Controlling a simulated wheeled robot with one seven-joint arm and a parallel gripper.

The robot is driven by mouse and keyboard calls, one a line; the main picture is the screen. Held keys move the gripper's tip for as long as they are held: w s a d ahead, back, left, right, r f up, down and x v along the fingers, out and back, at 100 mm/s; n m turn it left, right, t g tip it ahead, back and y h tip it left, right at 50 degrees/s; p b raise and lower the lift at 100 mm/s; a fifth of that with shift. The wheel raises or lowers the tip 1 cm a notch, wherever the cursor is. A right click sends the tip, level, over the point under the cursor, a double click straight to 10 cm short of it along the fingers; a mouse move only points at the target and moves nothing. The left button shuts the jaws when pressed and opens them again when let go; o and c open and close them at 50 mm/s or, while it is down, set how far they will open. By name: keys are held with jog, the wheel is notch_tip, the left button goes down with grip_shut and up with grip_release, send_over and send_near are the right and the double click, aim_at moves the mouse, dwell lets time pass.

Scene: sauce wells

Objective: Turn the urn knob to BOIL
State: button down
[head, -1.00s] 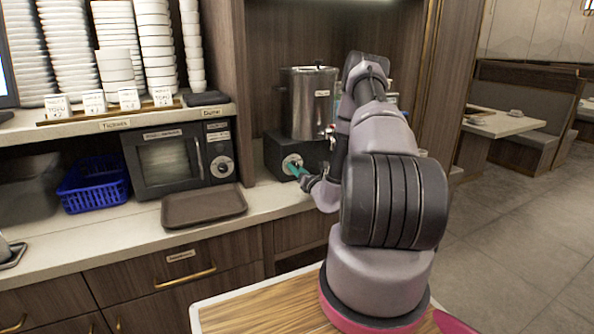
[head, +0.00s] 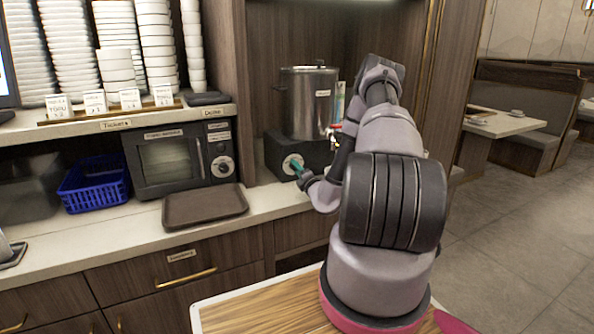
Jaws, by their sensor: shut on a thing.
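The steel urn (head: 311,104) stands upright on a dark base (head: 277,160) on the counter, right of the microwave. The urn's knob (head: 289,163) sits on a pale round dial on the base's front. My gripper (head: 297,168), with teal fingers, is at the dial and shut on the knob. The fingers cover most of the knob, so its pointer and any BOIL mark cannot be read. My arm hides the right part of the urn's base.
A microwave (head: 176,157) stands left of the urn, with a brown tray (head: 204,205) in front. A blue basket (head: 94,184) is farther left. Stacked white dishes (head: 115,58) fill the shelf above. A wooden board (head: 260,307) lies below my arm.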

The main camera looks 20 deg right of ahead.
jog(key=shift+m, duration=0.3)
jog(key=shift+c, duration=1.9)
grip_release()
jog(key=s, duration=1)
jog(key=shift+s+f, duration=0.35)
jog(key=shift+s, duration=0.05)
